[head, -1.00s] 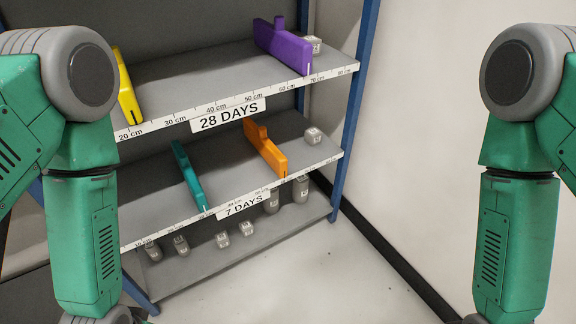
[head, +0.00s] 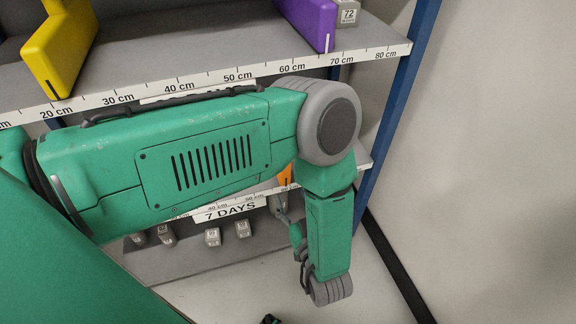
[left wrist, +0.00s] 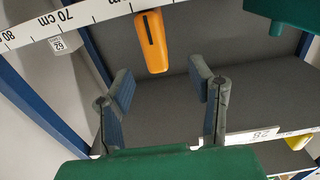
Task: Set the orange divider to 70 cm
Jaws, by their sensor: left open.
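The orange divider (head: 286,176) stands on the lower "7 DAYS" shelf, mostly hidden behind my left arm in the head view. In the left wrist view the orange divider (left wrist: 150,42) shows its front end with a dark line, on the lower-number side of the 70 cm mark. The scale strip (left wrist: 60,22) runs along the shelf edge there. My left gripper (left wrist: 162,76) is open and empty, its two fingers spread on either side of the divider's line and apart from it.
The upper shelf carries a yellow divider (head: 58,48) and a purple divider (head: 308,20), with a grey block marked 72 (head: 347,12) beside it. Several grey blocks stand on the bottom level. A blue post (head: 410,75) bounds the rack at right.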

